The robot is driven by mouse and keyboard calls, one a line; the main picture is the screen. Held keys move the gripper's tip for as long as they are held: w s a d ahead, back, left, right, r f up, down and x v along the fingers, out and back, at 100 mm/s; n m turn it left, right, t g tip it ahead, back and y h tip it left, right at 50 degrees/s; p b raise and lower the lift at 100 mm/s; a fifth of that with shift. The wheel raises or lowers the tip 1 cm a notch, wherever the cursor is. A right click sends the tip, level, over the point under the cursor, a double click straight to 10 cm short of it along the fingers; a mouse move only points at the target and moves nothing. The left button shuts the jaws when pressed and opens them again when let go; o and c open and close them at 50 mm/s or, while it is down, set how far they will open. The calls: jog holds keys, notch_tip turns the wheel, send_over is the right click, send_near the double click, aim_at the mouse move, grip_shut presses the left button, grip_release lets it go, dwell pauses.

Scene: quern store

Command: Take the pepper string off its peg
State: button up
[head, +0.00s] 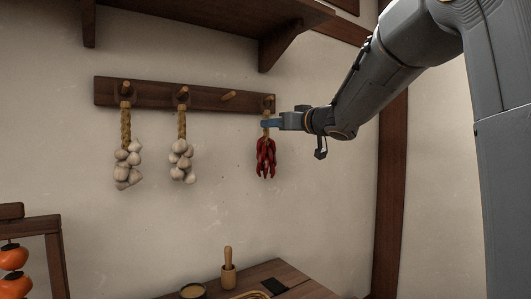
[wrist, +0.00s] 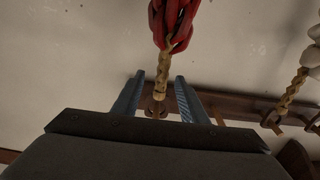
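The pepper string is a bunch of red peppers (head: 266,158) below a straw-coloured braid. It hangs from the rightmost peg (head: 267,102) of a dark wooden rail. My gripper (head: 267,124) reaches in from the right at the height of the braid, just above the peppers. In the wrist view, which is upside down, the peppers (wrist: 175,24) are at the top and the braid (wrist: 164,72) runs down between the two blue fingers (wrist: 161,79). The fingers are open, with a gap visible on each side of the braid. The peg end is partly hidden low between them.
Two garlic strings (head: 128,165) (head: 182,160) hang on the rail (head: 150,94) to the left, with one bare peg (head: 229,95) between. A shelf (head: 215,12) with brackets is above. A table (head: 262,272) with a mortar (head: 228,275) and bowl (head: 192,291) stands below.

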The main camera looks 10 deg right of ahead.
aim_at(267, 136)
jog(key=x, duration=0.1)
jog(key=p+x, duration=0.1)
jog(key=x, duration=0.2)
jog(key=shift+w+a+r, duration=0.15)
jog(key=shift+a+r, duration=0.1)
jog(key=shift+r, duration=0.05)
grip_shut()
